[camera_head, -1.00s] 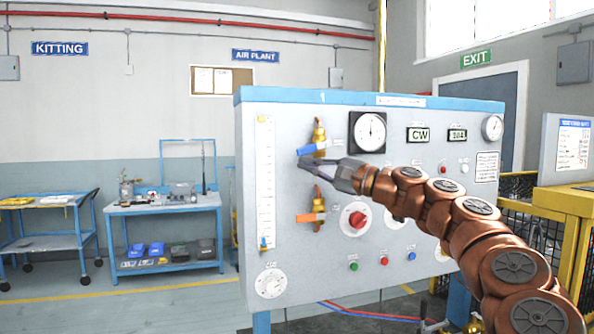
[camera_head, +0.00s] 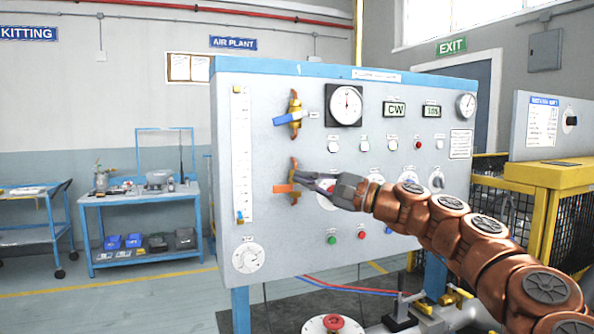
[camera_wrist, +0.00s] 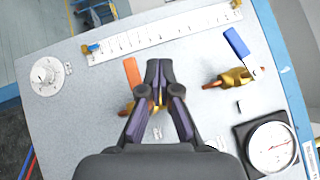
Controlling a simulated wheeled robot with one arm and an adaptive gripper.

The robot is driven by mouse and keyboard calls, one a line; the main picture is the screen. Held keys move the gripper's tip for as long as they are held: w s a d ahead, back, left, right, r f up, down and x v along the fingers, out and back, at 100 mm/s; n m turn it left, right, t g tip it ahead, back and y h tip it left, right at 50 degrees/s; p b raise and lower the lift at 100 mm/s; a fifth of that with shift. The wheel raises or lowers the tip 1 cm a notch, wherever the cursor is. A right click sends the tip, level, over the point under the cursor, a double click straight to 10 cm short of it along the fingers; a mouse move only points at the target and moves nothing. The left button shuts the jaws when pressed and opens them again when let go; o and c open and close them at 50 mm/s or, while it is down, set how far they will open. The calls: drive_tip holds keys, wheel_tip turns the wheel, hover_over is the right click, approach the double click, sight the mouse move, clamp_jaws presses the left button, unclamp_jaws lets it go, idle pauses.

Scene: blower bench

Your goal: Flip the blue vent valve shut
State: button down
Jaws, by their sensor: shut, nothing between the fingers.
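The blue vent valve lever (camera_head: 288,118) sits on a brass valve body (camera_head: 295,104) at the panel's upper left and points left, slightly downward. It also shows in the wrist view (camera_wrist: 236,42), apart from my fingers. Below it, an orange lever (camera_head: 284,188) on a second brass valve points left; it shows in the wrist view too (camera_wrist: 132,72). My gripper (camera_head: 304,180) is shut and empty, its tips beside the orange lever's valve and well below the blue lever. In the wrist view the fingers (camera_wrist: 160,66) cover part of that valve; whether they touch it cannot be told.
The panel (camera_head: 280,240) also carries a large dial gauge (camera_head: 346,104), a vertical scale (camera_head: 241,150), a red knob partly behind my gripper, and several small buttons. A red mushroom button (camera_head: 333,322) stands low in front. Yellow railing (camera_head: 548,200) is at right.

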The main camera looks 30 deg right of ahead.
drive_tip(key=shift+s+f, duration=0.8)
drive_tip(key=shift+s, duration=0.1)
drive_tip(key=s+a+f+n+g+y, duration=0.1)
drive_tip(key=s+a+n+g, duration=0.15)
drive_tip(key=a, duration=0.65)
drive_tip(key=s+a+f+n+g, duration=0.15)
drive_tip(key=a+n+g, duration=0.25)
drive_tip(key=a, duration=0.5)
drive_tip(key=s+a+f+n+g+h+p, duration=0.1)
drive_tip(key=s+a+f+n+g+h, duration=0.2)
drive_tip(key=a+f, duration=0.35)
drive_tip(key=s+a+f+n+g+h+p, duration=0.1)
drive_tip(key=s+a+f+n+g, duration=0.15)
drive_tip(key=s+a+f, duration=0.35)
drive_tip(key=s+d+f+g+h+p, duration=0.1)
drive_tip(key=s+d+f+g+h, duration=0.2)
drive_tip(key=s+f, duration=0.7)
drive_tip(key=s+d+f+n+g+h, duration=0.1)
drive_tip(key=s+d+f+g+h, duration=0.2)
drive_tip(key=s+f, duration=0.7)
drive_tip(key=d+h, duration=0.2)
drive_tip(key=d, duration=0.2)
drive_tip(key=shift+d+f+g+p, duration=0.15)
drive_tip(key=shift+g+p, duration=0.15)
drive_tip(key=shift+p, duration=0.05)
